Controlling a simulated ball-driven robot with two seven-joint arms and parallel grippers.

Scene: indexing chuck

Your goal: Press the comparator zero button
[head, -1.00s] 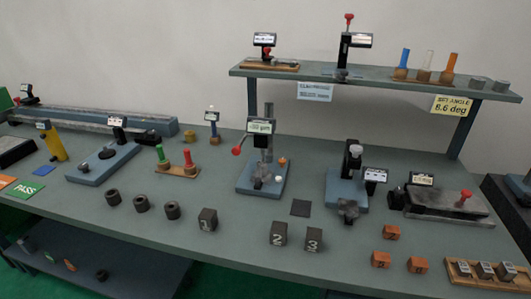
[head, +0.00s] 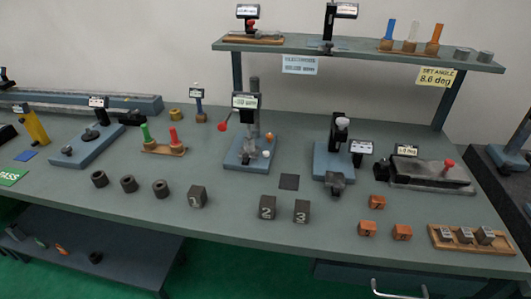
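A comparator stand (head: 254,120) with a blue base (head: 238,158) stands upright near the middle of the bench in the head view. It carries a small display (head: 245,101) whose reading is too small to read surely. A red ball-ended lever (head: 223,126) sticks out on its left. A small orange round knob (head: 269,137) and a pale round spot (head: 266,154) show on its right side; I cannot tell which is the zero button. Neither of my grippers is in view.
Dark numbered blocks (head: 267,207) and dark rings (head: 129,184) lie in front of the comparator. A second blue-based gauge (head: 333,160) stands to its right. A raised shelf (head: 360,54) runs behind. Orange blocks (head: 377,202) lie front right. Bare bench shows between them.

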